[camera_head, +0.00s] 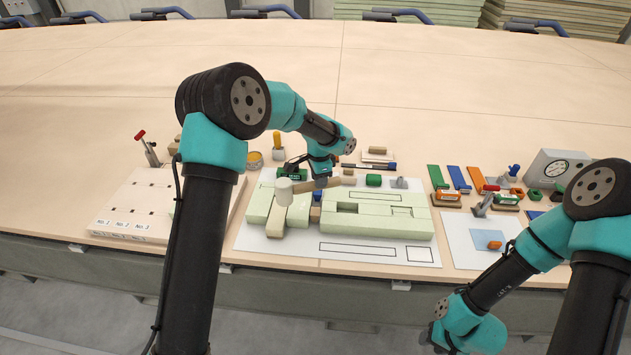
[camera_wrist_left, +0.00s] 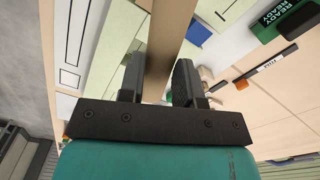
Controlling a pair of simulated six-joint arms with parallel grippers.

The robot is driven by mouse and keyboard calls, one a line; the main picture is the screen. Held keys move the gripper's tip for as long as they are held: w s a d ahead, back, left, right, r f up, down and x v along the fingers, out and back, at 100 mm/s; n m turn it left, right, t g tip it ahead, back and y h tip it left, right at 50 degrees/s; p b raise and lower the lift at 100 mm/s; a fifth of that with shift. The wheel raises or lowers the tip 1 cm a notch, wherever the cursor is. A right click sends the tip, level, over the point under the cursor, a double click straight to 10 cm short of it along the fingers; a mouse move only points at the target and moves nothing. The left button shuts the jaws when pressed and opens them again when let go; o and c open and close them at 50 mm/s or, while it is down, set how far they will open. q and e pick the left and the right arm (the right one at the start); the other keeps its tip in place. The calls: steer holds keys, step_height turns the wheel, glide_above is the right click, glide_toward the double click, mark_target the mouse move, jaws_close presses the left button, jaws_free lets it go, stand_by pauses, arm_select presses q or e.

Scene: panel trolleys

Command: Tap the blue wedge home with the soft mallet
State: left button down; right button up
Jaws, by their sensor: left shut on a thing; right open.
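My left gripper (camera_head: 322,184) is shut on the wooden handle of the soft mallet (camera_head: 284,191), above the pale green blocks. The mallet's white head is to the left of the gripper. The handle runs between the fingers in the left wrist view (camera_wrist_left: 168,45). The blue wedge (camera_head: 315,214) shows as a small blue patch between pale green blocks, below and right of the mallet head. A blue patch, likely the wedge, shows right of the handle in the left wrist view (camera_wrist_left: 199,33). My right gripper (camera_head: 430,338) is open, low in front of the table edge.
Pale green blocks (camera_head: 383,225) lie on a white sheet (camera_head: 280,246) with black outlines. A white board (camera_head: 125,205) with small holes is at left. A dial gauge box (camera_head: 555,168), clamps and coloured strips stand at right. The table's far half is largely clear.

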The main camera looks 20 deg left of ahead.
arm_select(q)
steer(key=r+m, duration=0.1)
steer(key=m, duration=0.1)
steer(key=d+m, duration=0.1)
steer(key=m, duration=0.1)
steer(key=shift+s+d+r, duration=0.15)
steer(key=shift+s+r, duration=0.05)
steer(key=shift+r, duration=0.2)
steer(key=s+d+r+m, duration=0.1)
steer(key=d+r+m, duration=0.2)
steer(key=m, duration=0.9)
steer(key=shift+s+d+r+m, duration=0.3)
steer(key=shift+s+d+r, duration=0.1)
steer(key=shift+r, duration=0.55)
steer(key=shift+f, duration=0.15)
step_height(320, 180, down, 7)
steer(key=shift+r, duration=0.2)
steer(key=shift+r, duration=1.75)
